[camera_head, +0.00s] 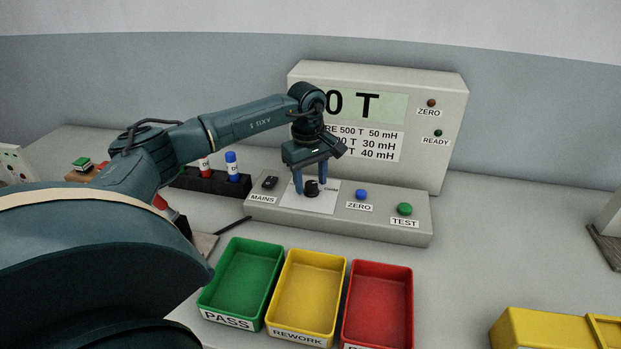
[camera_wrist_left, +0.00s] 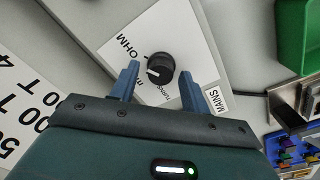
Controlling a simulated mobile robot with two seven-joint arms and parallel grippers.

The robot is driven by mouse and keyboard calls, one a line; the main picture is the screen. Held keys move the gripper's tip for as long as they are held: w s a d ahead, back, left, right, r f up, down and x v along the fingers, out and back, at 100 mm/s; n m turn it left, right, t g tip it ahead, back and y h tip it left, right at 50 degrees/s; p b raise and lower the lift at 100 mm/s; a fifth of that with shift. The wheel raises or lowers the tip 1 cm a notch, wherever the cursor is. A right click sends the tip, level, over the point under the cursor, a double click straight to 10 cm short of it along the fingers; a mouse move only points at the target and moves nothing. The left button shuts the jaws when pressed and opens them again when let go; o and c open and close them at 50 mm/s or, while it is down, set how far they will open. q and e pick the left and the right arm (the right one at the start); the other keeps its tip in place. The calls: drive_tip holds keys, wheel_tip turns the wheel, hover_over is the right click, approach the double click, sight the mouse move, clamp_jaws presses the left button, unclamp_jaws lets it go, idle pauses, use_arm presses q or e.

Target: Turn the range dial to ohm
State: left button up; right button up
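The range dial (camera_head: 311,188) is a black round knob on a white plate (camera_head: 325,203) on the sloped front panel of the grey tester. In the left wrist view the dial (camera_wrist_left: 158,68) has a white pointer line, and the word OHM is printed beside it on the plate (camera_wrist_left: 128,45). The pointer line is not directed at OHM. My left gripper (camera_head: 311,190) points down over the dial. It is open, with its fingers apart on either side; in the left wrist view the fingertips (camera_wrist_left: 157,75) flank the dial with gaps visible. My right gripper is not in view.
The panel also has a MAINS switch (camera_head: 270,182), a blue ZERO button (camera_head: 361,194) and a green TEST button (camera_head: 404,209). Green (camera_head: 279,252), yellow (camera_head: 342,265) and red (camera_head: 408,277) trays stand in front. A black rack (camera_head: 207,181) holds tubes at left.

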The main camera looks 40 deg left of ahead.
sight(308, 184)
use_arm(q)
drive_tip(key=r, duration=1.3)
drive_tip(key=shift+s+a, duration=0.1)
drive_tip(key=shift+s, duration=0.2)
